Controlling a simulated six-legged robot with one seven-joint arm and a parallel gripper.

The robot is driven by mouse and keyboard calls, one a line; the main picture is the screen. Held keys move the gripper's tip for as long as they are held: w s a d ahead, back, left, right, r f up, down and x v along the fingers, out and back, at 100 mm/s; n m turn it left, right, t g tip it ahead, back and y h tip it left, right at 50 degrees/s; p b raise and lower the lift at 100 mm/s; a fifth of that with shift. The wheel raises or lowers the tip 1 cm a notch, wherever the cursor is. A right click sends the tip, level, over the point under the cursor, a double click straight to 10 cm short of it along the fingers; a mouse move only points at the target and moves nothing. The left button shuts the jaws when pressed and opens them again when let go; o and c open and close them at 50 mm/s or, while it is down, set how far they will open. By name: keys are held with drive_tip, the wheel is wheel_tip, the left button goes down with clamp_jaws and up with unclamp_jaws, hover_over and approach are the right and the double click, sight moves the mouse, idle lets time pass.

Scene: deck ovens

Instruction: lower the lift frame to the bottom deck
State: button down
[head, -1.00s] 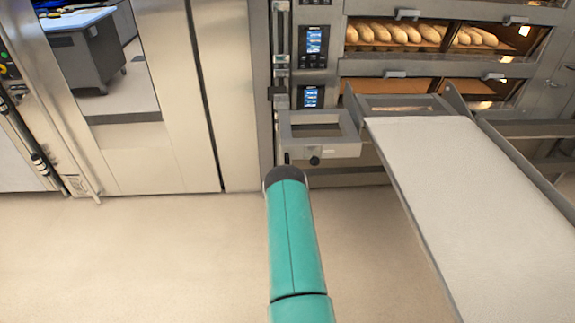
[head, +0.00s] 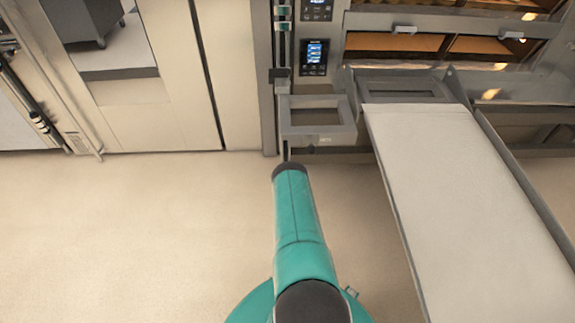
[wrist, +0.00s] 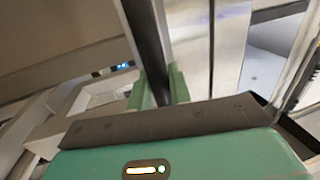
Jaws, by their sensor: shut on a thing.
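The lift frame shows in the head view as a grey bracket with a rectangular opening (head: 318,135), joined to a grey loader frame with a long pale belt (head: 440,190). It stands below the lit oven control panel (head: 314,57), in front of the oven. My teal arm reaches toward the bracket's lower left side, and my gripper is hidden at its far end there. In the wrist view my gripper (wrist: 159,92) has its green fingers closed around a dark upright bar (wrist: 144,35). Where the bar joins the lift frame is hidden.
An oven deck window (head: 400,43) with a brown interior is above the belt. A grey side rail (head: 525,170) runs along the belt's right. Steel cabinet panels (head: 140,110) stand at left. The beige floor (head: 130,230) is clear at left.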

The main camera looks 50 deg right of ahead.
drive_tip(key=shift+d+r, duration=0.1)
drive_tip(key=shift+r, duration=0.2)
drive_tip(key=c, duration=1.3)
unclamp_jaws()
drive_tip(key=shift+c, duration=0.2)
drive_tip(key=shift+f, duration=0.1)
drive_tip(key=v, duration=1.4)
drive_tip(key=shift+w, duration=0.15)
